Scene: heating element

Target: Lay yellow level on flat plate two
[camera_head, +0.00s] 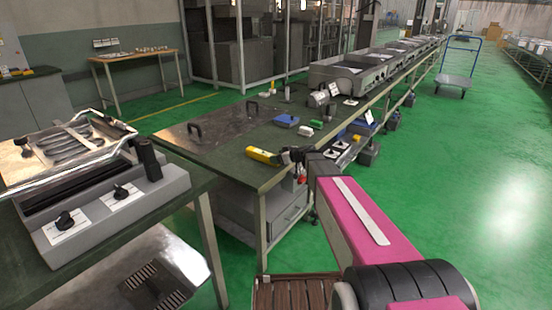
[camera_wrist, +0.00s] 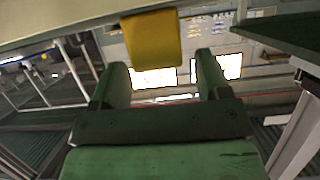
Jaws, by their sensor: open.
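The yellow level (camera_head: 262,156) lies at the near right corner of the long workbench, its right end close to my gripper (camera_head: 290,155). In the wrist view the level (camera_wrist: 152,40) shows as a yellow block ahead of the gap between my open fingers (camera_wrist: 163,66). The fingers look apart from it, with nothing between them. A flat metal plate (camera_head: 205,135) with dark handles lies on the same bench, left of and behind the level. I cannot tell whether it is plate two.
Small blue, green and white parts (camera_head: 287,121) lie on the workbench (camera_head: 228,169) behind the level. A grey heating unit (camera_head: 115,205) with knobs stands on the near left bench. A blue trolley (camera_head: 454,83) stands far right. Green floor (camera_head: 470,190) is clear at right.

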